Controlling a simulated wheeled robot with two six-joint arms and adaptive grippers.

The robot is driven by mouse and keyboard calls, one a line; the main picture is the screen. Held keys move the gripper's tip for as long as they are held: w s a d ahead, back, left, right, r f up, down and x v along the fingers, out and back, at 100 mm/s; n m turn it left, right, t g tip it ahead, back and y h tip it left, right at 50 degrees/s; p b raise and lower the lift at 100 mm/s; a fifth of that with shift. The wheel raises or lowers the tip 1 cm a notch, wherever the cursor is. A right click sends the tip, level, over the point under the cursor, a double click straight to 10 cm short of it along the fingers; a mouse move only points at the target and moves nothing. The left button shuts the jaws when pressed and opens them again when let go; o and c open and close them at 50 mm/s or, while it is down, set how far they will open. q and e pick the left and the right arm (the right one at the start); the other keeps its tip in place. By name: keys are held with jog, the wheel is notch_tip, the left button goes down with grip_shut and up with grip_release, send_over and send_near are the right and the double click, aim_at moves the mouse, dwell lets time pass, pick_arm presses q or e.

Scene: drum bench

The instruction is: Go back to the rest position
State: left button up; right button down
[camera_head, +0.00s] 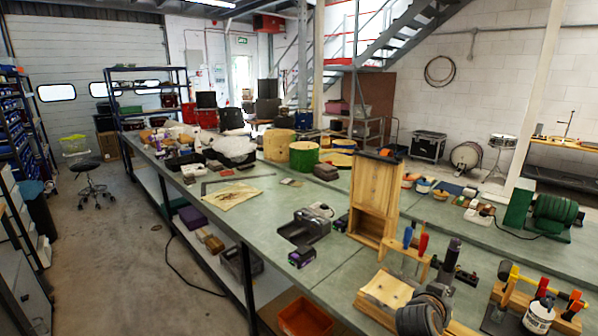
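Neither of my grippers shows in the head view, and no arm of mine can be made out. The long green-topped workbench (262,225) runs from the lower right to the far left, with a dark metal frame and a lower shelf. No gripper is seen touching anything on it.
A wooden cabinet (374,205), grey machine (304,228), tool rack (408,250) and white bottle (538,315) stand on the near bench. Drum shells (304,156) stand farther back. An orange bin (305,318) sits below. The concrete floor (130,255) at left is open, with a stool (90,180) farther back.

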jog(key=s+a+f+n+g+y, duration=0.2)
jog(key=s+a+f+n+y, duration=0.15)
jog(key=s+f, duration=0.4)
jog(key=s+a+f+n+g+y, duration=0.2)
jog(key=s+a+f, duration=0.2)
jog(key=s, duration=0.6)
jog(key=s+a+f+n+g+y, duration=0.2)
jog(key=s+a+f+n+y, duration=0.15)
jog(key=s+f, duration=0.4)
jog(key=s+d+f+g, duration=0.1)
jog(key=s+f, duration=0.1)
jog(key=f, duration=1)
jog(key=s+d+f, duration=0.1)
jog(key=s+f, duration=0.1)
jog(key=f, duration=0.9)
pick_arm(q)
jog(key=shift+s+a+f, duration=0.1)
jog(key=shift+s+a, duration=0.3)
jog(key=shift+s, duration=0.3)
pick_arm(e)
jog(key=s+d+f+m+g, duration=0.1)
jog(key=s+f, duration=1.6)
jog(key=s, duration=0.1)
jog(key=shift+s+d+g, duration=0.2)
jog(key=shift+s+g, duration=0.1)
